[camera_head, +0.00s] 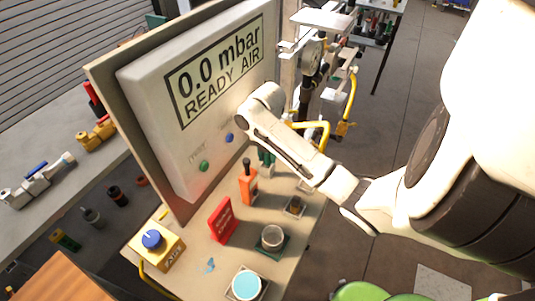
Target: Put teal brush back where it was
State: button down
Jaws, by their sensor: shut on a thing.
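I cannot make out the teal brush for certain. A dark green upright thing (265,157) stands under my arm, partly hidden by it. A small light-blue shape (209,265) lies flat on the bench (194,245), too small to name. My white arm comes in from the right and reaches across the bench in front of the display panel (188,97). Its rounded far joint is close to the panel's lower right. My gripper's fingers do not show, so what they hold is hidden.
The bench carries an orange block with a black-handled tool (248,182), a red sign (223,221), a round cup (272,238), a blue-topped dish (246,285) and a yellow box with a blue knob (155,245). A pipe rig (318,65) with yellow hoses stands behind my arm.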

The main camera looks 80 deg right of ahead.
jog(key=shift+f, duration=0.1)
jog(key=shift+f, duration=0.15)
jog(key=c, duration=0.8)
grip_release()
notch_tip(320, 180, up, 12)
jog(key=shift+r+p, duration=0.2)
jog(key=shift+p, duration=0.2)
